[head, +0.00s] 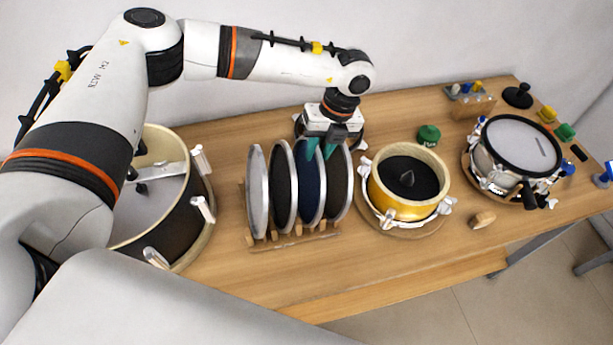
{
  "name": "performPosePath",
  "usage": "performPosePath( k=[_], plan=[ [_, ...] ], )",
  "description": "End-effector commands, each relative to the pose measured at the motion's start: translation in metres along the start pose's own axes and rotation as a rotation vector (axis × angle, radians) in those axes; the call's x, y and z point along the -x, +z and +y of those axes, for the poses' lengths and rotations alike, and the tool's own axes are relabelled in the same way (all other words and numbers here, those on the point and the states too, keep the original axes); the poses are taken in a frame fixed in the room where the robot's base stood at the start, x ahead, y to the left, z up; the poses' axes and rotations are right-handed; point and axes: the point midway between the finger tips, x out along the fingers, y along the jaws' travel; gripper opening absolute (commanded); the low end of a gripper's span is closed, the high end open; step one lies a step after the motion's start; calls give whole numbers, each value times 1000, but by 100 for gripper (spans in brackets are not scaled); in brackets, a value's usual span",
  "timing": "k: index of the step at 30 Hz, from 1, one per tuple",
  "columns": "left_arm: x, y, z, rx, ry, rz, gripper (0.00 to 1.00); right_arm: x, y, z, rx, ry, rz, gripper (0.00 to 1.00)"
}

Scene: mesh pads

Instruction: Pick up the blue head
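The blue head (311,182) is a round dark-blue disc with a pale rim. It stands upright in a wooden rack (295,240) between other discs. My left gripper (322,150) points down from above at the top edge of the blue head, with teal fingertips on or close to its rim. The fingers look apart, but I cannot tell whether they touch the disc. The disc's top edge is partly hidden by the gripper. My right gripper is not in view.
The rack also holds a white head (257,195) and dark heads (283,185) and (339,182). A brass drum shell (405,200) stands right, a snare drum (515,150) far right, a large drum (165,215) left. A wooden knob (482,219) lies near the front edge.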

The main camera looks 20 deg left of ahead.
Motion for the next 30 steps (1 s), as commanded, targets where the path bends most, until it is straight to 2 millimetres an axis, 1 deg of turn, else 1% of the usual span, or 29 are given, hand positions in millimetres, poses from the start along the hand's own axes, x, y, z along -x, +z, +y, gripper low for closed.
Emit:
performPosePath(
  k=[1,5,6,10,17,18,20,21,23,30],
  plan=[
    [-3,0,0,0,-5,-2,28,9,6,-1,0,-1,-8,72],
    [-22,-3,2,0,-5,-2,28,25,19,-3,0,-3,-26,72],
    [-30,-3,3,0,-4,-2,28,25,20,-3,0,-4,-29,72],
    [-43,-3,3,1,-2,-2,28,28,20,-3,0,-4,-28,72],
    [-46,-4,4,0,-1,0,28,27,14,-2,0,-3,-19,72],
    [-46,-4,4,0,-1,0,25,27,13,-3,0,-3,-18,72],
    [-46,-4,4,0,-1,0,15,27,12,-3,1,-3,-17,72],
    [-46,-4,4,0,-1,0,9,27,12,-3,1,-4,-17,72],
    [-46,-4,4,0,0,0,0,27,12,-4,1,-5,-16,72],
    [-45,-3,4,0,1,0,0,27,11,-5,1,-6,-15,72]
  ],
)
